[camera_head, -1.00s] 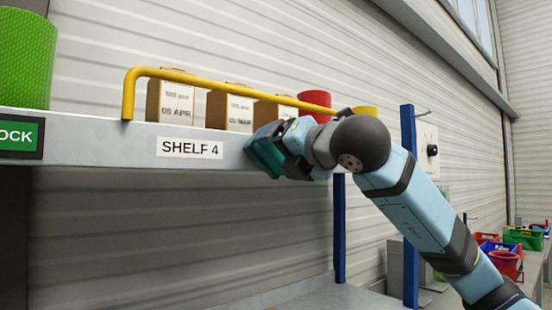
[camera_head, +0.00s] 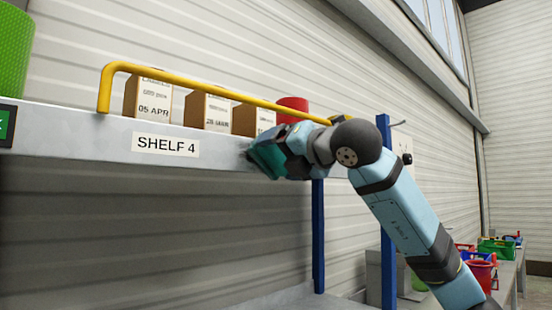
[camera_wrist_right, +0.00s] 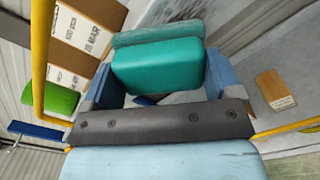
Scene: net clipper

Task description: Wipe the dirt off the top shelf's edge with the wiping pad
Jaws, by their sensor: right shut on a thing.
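The top shelf's edge (camera_head: 100,136) is a grey strip with a SHELF 4 label (camera_head: 166,146). My right gripper (camera_head: 284,157) is shut on the teal wiping pad (camera_head: 267,158), at the front of the edge, right of the label. The pad appears to touch the edge, but the contact itself is hidden. In the right wrist view the pad (camera_wrist_right: 158,72) sits between the two blue fingers. A small dark smudge (camera_head: 246,154) shows on the edge just left of the pad. Any dirt behind the pad or gripper is hidden. My left gripper is not in view.
A yellow rail (camera_head: 200,85) runs above the shelf front, close over my right gripper. Behind it stand cardboard boxes (camera_head: 148,97) and a red container (camera_head: 292,108). A green container (camera_head: 12,45) is at the far left. Blue posts (camera_head: 318,235) stand below and to the right.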

